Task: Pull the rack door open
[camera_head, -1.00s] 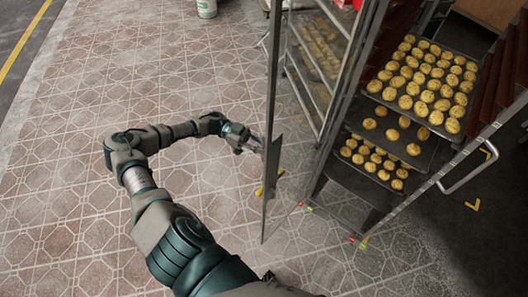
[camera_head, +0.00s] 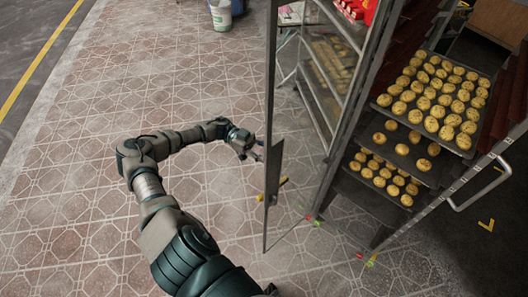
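The rack door (camera_head: 269,95) is a tall glazed panel in a thin metal frame. It stands swung out from the left side of the rack (camera_head: 345,150), with a gap at its free edge. A dark metal plate (camera_head: 274,172) sits on that edge. My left gripper (camera_head: 258,151) is at the door's free edge, just left of and above the plate. Its fingers look spread, with nothing seen between them; whether they touch the door cannot be told. My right gripper is out of view.
Trays of round cookies (camera_head: 437,98) fill the rack. A metal handle (camera_head: 480,190) is on its right side. Red items (camera_head: 355,9) are on top behind the door. Tiled floor to the left is clear.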

